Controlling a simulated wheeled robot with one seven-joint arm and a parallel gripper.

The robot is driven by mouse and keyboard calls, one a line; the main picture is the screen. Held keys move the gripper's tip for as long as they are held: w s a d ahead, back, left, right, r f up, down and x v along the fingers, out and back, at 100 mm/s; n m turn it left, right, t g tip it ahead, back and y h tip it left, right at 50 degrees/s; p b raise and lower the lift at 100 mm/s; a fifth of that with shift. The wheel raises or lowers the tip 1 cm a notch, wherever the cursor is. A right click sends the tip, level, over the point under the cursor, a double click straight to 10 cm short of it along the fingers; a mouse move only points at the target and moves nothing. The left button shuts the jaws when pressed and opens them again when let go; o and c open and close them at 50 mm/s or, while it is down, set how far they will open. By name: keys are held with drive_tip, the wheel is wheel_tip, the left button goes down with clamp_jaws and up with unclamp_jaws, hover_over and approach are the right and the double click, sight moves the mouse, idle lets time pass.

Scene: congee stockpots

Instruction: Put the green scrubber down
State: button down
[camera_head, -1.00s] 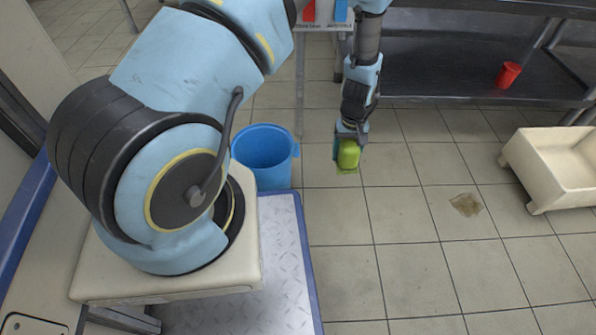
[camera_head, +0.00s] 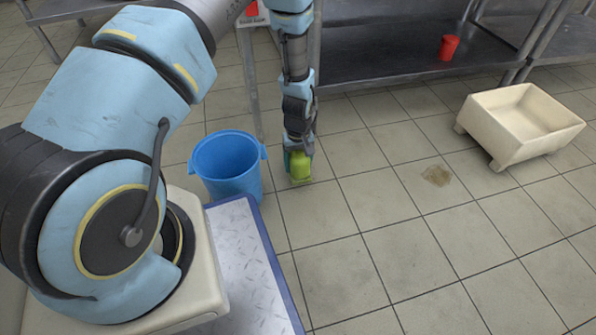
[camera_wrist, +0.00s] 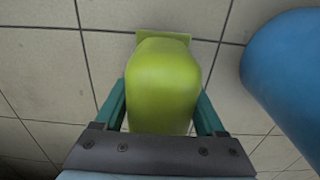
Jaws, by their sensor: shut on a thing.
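The green scrubber (camera_head: 300,167) is a yellow-green block with a flat, thin plate at its lower end. My gripper (camera_head: 299,152) is shut on it, pointing down, to the right of the blue bucket. In the wrist view the scrubber (camera_wrist: 163,85) sits between the two teal fingers (camera_wrist: 162,108), with tiled floor behind it. I cannot tell whether its lower end touches the floor.
A blue bucket (camera_head: 228,165) stands close to the left of my gripper and also shows in the wrist view (camera_wrist: 288,75). A cream tub (camera_head: 520,115), a brown stain (camera_head: 437,175) and a metal shelf (camera_head: 400,70) with a red cup (camera_head: 449,47) lie to the right. Tiled floor between is clear.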

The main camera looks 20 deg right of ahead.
drive_tip(key=shift+f, duration=1.1)
drive_tip(key=shift+f+b, duration=0.2)
drive_tip(key=shift+b, duration=0.1)
unclamp_jaws()
drive_tip(key=shift+r, duration=0.1)
